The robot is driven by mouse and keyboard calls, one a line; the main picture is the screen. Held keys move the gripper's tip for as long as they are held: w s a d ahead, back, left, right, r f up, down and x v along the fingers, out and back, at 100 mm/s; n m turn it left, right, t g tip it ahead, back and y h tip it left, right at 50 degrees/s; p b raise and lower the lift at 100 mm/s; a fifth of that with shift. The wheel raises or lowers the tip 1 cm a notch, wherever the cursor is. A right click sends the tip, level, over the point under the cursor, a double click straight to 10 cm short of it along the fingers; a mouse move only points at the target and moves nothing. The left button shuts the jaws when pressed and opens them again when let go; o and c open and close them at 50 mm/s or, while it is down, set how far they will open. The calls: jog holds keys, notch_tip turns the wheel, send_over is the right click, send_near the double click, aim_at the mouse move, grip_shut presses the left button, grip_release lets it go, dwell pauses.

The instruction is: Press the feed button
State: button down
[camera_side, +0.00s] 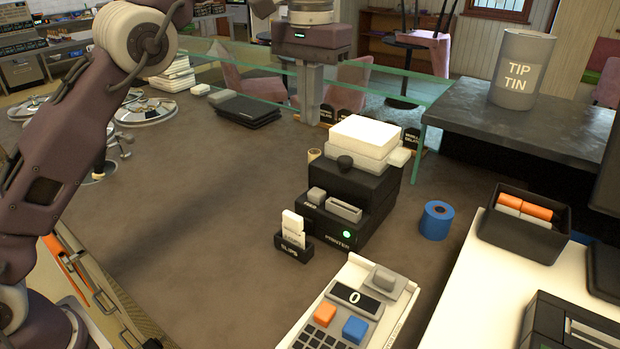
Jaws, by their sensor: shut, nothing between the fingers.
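The black printer (370,222) stands on the brown counter with its front toward the camera. A green lit round spot (347,235) shows beside the word PRINTER. I cannot tell for sure which of these is the feed button. My gripper (309,119) is shut and empty, pointing down, and appears up and left of the printer in the picture; its exact depth is unclear.
White boxes (364,139) lie on the printer. A slips holder (293,241), a blue roll (436,220) and a keypad register (350,308) stand around it. A glass screen (395,72) runs behind. The counter left of the printer (200,220) is clear.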

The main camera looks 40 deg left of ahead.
send_over(309, 202)
notch_tip(309, 202, down, 14)
jog(key=shift+w+r, duration=0.1)
dwell(0.6)
jog(key=shift+f, duration=1.15)
notch_tip(309, 202, up, 15)
jog(key=shift+r, duration=0.15)
